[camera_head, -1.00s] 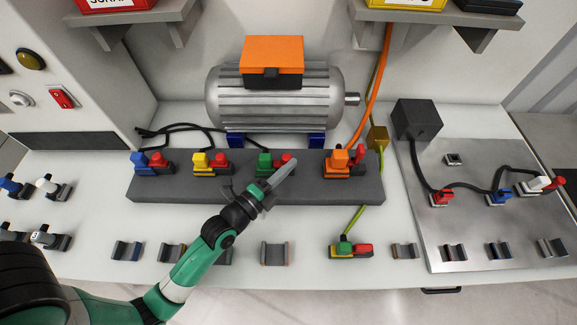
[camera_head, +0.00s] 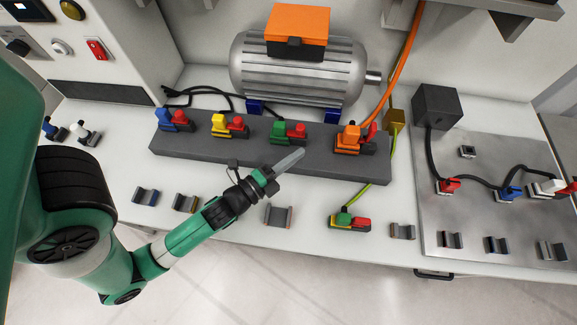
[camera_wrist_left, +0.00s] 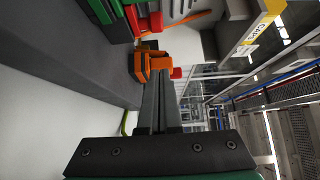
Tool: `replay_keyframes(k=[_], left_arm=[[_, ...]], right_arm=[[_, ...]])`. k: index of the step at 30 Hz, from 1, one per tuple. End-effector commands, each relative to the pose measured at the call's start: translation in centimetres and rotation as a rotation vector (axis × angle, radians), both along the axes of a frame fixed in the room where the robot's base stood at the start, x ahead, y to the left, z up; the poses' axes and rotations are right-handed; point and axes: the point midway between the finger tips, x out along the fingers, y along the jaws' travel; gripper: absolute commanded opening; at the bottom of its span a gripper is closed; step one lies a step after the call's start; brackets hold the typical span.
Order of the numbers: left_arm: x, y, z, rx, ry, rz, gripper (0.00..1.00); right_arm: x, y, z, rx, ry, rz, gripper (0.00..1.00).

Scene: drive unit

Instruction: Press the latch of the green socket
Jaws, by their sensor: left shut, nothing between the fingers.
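The green socket (camera_head: 278,132) with its red latch (camera_head: 296,130) sits on the dark grey block (camera_head: 205,151), between the yellow and orange sockets. My left gripper (camera_head: 300,155) is shut and empty. Its tip lies over the block, just in front of the green socket, and appears apart from it. In the left wrist view, the shut fingers (camera_wrist_left: 158,100) point towards the orange socket (camera_wrist_left: 140,66). Green and red parts (camera_wrist_left: 110,12) show at that view's top left, probably the green socket. The right gripper is out of view.
Blue (camera_head: 167,121), yellow (camera_head: 219,127) and orange (camera_head: 349,139) sockets share the block. A motor (camera_head: 300,78) stands behind. A green-and-red connector (camera_head: 348,220) and several small holders lie in front. A metal plate (camera_head: 470,220) with connectors is at right.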

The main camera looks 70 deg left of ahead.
Motion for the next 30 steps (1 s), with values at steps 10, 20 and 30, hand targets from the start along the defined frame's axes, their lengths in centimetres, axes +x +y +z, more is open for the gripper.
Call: replay_keyframes(k=[10, 20, 30], left_arm=[[-3.6, -1.4, -0.1, 0.000, 0.000, 0.000, 0.00], [-3.6, -1.4, 0.0, -0.001, 0.000, 0.000, 0.00], [-2.4, -1.9, 1.1, 0.010, -0.035, -0.024, 0.00]], right_arm=[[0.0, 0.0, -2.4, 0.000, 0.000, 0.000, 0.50], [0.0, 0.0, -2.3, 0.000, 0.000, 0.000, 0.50], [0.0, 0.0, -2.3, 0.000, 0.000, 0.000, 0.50]])
